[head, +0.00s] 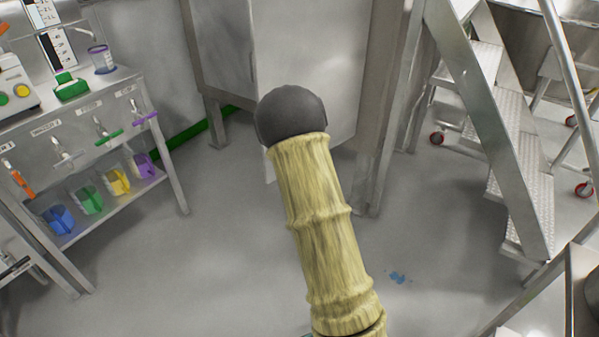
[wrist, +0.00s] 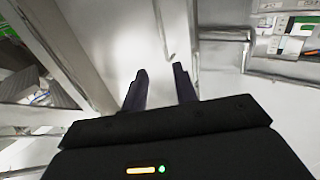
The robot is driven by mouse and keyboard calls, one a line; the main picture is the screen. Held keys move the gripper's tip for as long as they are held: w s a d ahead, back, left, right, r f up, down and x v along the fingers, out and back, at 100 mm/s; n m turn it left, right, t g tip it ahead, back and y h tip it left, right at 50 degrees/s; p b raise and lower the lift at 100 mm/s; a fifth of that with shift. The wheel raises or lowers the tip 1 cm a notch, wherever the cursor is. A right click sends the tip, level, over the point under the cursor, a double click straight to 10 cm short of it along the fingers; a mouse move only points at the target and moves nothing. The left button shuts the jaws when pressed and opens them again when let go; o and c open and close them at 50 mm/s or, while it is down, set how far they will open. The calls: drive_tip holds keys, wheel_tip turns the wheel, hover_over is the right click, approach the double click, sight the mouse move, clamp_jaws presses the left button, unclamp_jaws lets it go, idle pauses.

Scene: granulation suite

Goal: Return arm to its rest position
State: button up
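My gripper (wrist: 160,70) shows in the wrist view with its two dark fingers apart and nothing between them. Bare pale surface lies beyond the fingertips. In the head view my arm (head: 322,225) rises through the middle of the picture, with pale yellow sleeved links and a dark rounded joint at the top. The gripper itself is hidden in the head view.
A metal bench (head: 125,82) with hanging scoops and coloured containers stands at left. A steel cabinet (head: 300,60) is behind my arm. Wheeled metal steps (head: 500,130) stand at right. Grey floor (head: 220,270) is open between them, with a small blue patch (head: 397,277).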

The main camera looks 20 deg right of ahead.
drive_tip(key=shift+w+a, duration=0.1)
drive_tip(key=shift+a, duration=0.05)
idle(0.3)
drive_tip(key=s+a+n+g+y, duration=0.1)
drive_tip(key=s+a+g, duration=0.4)
drive_tip(key=s+g, duration=0.45)
drive_tip(key=s+a+n+g+y, duration=0.15)
drive_tip(key=s+a+g, duration=0.4)
drive_tip(key=s, duration=0.65)
drive_tip(key=w+p+v, duration=0.2)
drive_tip(key=p+v, duration=0.9)
drive_tip(key=p, duration=0.1)
drive_tip(key=w+r+p+v, duration=0.1)
drive_tip(key=w+p+v, duration=0.2)
drive_tip(key=p+v, duration=0.9)
drive_tip(key=w+r+p+v, duration=0.1)
drive_tip(key=w+p+v, duration=0.2)
drive_tip(key=p+v, duration=0.9)
drive_tip(key=shift+w+d+r+m+p, duration=0.15)
drive_tip(key=shift+w+d+m+p, duration=0.05)
drive_tip(key=shift+d+m+p, duration=0.25)
drive_tip(key=shift+s, duration=0.1)
